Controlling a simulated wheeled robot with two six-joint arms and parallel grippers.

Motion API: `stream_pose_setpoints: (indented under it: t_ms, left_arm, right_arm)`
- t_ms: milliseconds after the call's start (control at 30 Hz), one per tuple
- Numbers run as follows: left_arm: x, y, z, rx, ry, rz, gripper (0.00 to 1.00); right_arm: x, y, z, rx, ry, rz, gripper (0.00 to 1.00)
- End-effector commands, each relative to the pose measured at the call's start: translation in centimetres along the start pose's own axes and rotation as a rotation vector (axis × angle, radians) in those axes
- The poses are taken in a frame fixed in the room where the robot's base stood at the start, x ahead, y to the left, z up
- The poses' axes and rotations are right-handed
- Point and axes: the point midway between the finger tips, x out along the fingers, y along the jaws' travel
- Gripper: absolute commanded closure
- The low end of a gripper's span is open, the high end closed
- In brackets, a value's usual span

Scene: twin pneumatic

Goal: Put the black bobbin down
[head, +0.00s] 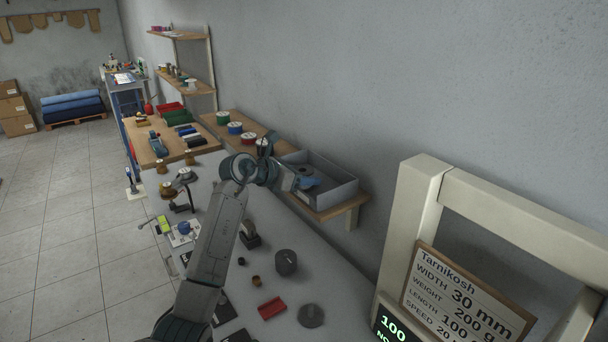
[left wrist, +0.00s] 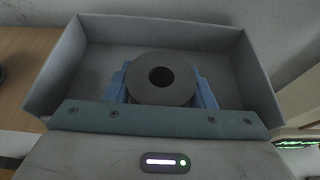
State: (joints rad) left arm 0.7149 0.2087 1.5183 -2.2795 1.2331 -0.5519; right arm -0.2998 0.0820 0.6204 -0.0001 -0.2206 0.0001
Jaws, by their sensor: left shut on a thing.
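The black bobbin (left wrist: 140,91) is a dark grey ring with a round centre hole. In the left wrist view it sits between the blue fingers of my left gripper (left wrist: 163,84), which is shut on it. In the head view my left gripper (head: 303,181) is over the open grey bin (head: 338,198) on the wall shelf, with the bobbin mostly hidden by the hand. The bin's walls (left wrist: 60,68) surround the bobbin in the left wrist view. I cannot tell whether the bobbin touches the bin floor. My right gripper is not in view.
Green, blue, red and white-topped spools (head: 235,128) stand on the wooden shelf (head: 213,119) left of the bin. A cream frame (head: 412,205) stands at right.

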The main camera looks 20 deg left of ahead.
Motion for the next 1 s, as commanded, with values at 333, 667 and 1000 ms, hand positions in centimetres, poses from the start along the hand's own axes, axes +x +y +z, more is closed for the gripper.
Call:
stream_pose_setpoints:
  t_ms: [333,667,1000]
  left_arm:
    - [0.1,0.0,-0.2,0.0,0.0,0.0,0.29]
    - [-1.7,0.2,-0.2,0.004,-0.001,0.005,0.29]
    - [-9.0,0.1,-0.3,0.005,0.001,0.004,0.29]
  right_arm:
    - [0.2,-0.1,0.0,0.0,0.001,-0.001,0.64]
    - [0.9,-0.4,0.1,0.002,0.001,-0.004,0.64]
    - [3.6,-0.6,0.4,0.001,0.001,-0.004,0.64]
